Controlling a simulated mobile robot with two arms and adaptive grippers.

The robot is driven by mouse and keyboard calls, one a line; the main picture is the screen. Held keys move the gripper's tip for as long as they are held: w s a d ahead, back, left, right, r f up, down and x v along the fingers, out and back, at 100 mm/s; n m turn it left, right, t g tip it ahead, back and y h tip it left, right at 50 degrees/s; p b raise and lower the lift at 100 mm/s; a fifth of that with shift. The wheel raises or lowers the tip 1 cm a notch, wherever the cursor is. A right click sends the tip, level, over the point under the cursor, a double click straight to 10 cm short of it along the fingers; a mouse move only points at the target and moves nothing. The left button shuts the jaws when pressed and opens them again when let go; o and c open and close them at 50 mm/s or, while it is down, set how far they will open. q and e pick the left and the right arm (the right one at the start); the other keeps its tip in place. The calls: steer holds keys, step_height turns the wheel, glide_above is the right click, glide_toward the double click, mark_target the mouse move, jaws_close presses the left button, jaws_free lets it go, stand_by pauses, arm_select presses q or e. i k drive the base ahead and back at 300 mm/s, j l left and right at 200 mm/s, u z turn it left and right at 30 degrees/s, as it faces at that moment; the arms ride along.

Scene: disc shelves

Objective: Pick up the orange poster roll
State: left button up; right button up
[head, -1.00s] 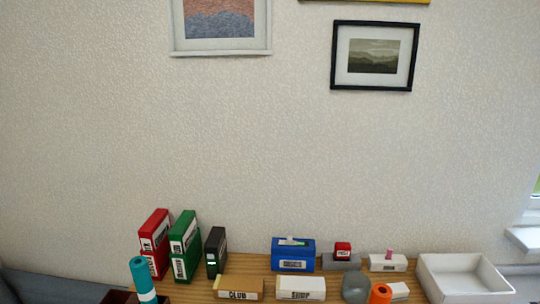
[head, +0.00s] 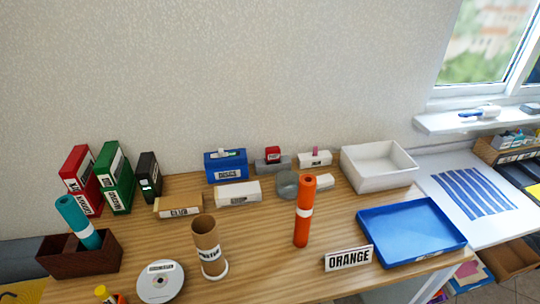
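The orange poster roll (head: 303,212) stands upright on the wooden table (head: 260,270), with a pale band around its middle. It stands behind and left of a white sign reading ORANGE (head: 348,258). Neither of my grippers shows in the head view, and nothing is seen touching the roll.
A blue tray (head: 411,230) lies right of the roll and a white open box (head: 378,167) behind it. A brown cardboard tube (head: 208,247), a disc (head: 160,282) and a dark box (head: 79,254) holding a teal roll (head: 78,222) are left. Bare wood separates roll and tube.

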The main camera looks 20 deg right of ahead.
mark_target(308, 182)
steer(key=z, duration=0.8)
steer(key=k+j+z, duration=0.15)
steer(key=j+z, duration=0.2)
steer(key=k+j+z, duration=0.15)
steer(key=j+z, duration=0.2)
steer(key=k+j+z, duration=0.2)
steer(key=z, duration=0.2)
